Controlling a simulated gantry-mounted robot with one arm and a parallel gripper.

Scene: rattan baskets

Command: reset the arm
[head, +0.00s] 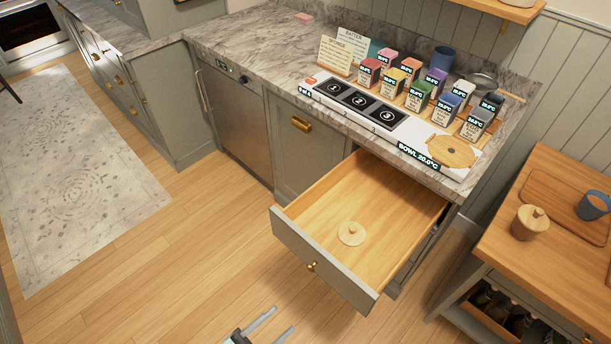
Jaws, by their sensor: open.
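My gripper (268,325) shows at the bottom edge of the head view, with two grey fingers spread apart and nothing between them. It is over the wooden floor, in front of and below the open drawer (325,255), apart from it. The rest of my arm is out of the picture. The drawer is pulled well out from under the counter, and a small round wooden lid with a knob (351,233) lies inside it.
The marble counter (265,45) holds a white panel with numbered pads (360,101), several coloured labelled boxes (420,95) and a blue cup (443,58). A wooden cart (500,235) at right bears a lidded pot (530,222) and blue mug (593,205).

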